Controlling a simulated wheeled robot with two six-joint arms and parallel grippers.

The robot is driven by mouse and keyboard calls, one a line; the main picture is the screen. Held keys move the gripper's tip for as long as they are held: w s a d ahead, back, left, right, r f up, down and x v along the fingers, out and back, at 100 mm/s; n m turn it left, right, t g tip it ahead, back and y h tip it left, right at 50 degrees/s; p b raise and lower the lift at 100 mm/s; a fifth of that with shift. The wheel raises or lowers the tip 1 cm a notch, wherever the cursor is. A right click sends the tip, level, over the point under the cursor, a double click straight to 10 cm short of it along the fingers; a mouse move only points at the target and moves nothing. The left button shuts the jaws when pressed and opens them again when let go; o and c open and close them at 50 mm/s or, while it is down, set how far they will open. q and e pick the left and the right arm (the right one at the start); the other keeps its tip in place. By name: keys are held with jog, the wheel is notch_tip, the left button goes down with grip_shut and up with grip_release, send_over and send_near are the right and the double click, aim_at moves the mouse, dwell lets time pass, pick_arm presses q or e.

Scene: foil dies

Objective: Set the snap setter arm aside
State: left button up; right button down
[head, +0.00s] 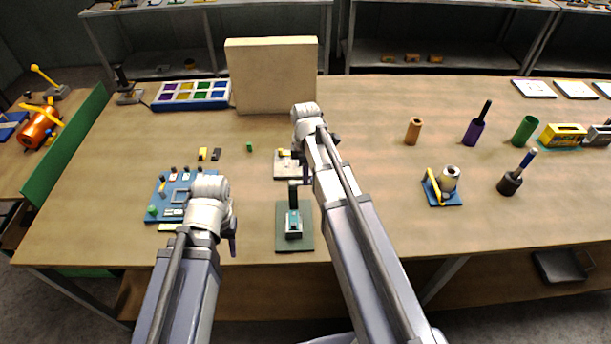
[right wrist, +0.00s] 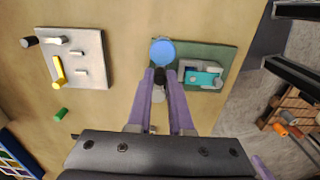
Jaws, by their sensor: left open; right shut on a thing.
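The snap setter stands on a green base plate (head: 308,240), with a dark upright post (head: 293,195) at the plate's far end. A grey block with a teal piece (right wrist: 205,79) sits on the plate. My right gripper (right wrist: 164,78) is shut at the plate's edge, its purple fingers on a small dark part beside a round blue disc (right wrist: 162,52). I take this to be the snap setter arm; most of it is hidden by the fingers. My left gripper (head: 233,240) is open and empty, low at the table's front, left of the green plate.
A pale plate with small parts (head: 287,170) lies just beyond the snap setter. A blue board with parts (head: 160,197) lies left, near my left arm. A cream block (head: 271,75) and a coloured bin tray (head: 192,94) stand behind.

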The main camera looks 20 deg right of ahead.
dwell(0.5)
jog(key=c, duration=0.8)
grip_release()
jog(key=shift+r, duration=0.1)
notch_tip(320, 180, up, 8)
jog(key=p, duration=0.8)
jog(key=shift+f, duration=0.25)
jog(key=s+a+f+m+b, duration=0.3)
jog(key=s+a, duration=0.2)
jog(key=s+a+f+m+b, duration=0.3)
jog(key=s+a+m, duration=0.1)
jog(key=s+a, duration=0.1)
jog(key=s+a+f+m+h+b, duration=0.1)
jog(key=s+a+f+m+b, duration=0.1)
jog(key=s, duration=0.5)
jog(key=shift+a+f+m+b, duration=0.25)
jog(key=shift+a+m, duration=0.25)
jog(key=shift+a, duration=0.35)
jog(key=shift+a+f+m+b, duration=0.15)
jog(key=shift+a+m+b, duration=0.3)
jog(key=shift+a, duration=0.4)
